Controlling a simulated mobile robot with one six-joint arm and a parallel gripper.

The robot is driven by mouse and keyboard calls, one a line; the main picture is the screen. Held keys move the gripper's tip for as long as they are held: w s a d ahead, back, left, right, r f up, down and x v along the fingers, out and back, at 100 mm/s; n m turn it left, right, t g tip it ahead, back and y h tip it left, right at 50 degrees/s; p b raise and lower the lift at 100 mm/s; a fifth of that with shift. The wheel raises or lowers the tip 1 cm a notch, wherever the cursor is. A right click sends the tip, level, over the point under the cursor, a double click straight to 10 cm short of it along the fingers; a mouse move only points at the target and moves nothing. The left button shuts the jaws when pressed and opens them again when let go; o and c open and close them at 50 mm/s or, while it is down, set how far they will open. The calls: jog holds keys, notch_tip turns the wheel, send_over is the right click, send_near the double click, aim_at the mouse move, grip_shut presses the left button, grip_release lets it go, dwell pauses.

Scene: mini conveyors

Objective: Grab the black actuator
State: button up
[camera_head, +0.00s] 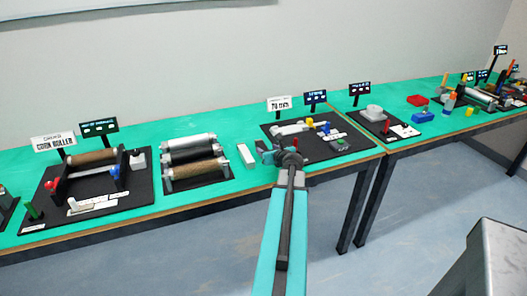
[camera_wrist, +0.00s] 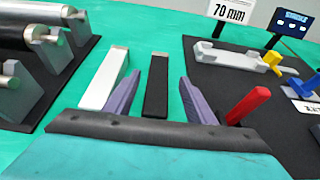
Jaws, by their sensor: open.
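My gripper (camera_wrist: 160,78) is open, with one purple-grey finger on each side of the bar. Gaps show between the bar and both fingers, and I cannot tell how deep the fingers reach.
A white bar (camera_wrist: 108,80) stands close left of my gripper; it also shows in the head view (camera_head: 246,156). Metal rollers (camera_wrist: 30,35) are further left. A red peg (camera_wrist: 248,104) stands close right, on a black board (camera_wrist: 225,75) with a grey part and a "70 mm" sign.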

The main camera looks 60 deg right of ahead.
aim_at(264, 147)
jog(key=shift+p+x, duration=0.55)
jog(key=shift+x, duration=1.95)
jog(key=shift+w+a+r, duration=0.1)
grip_shut()
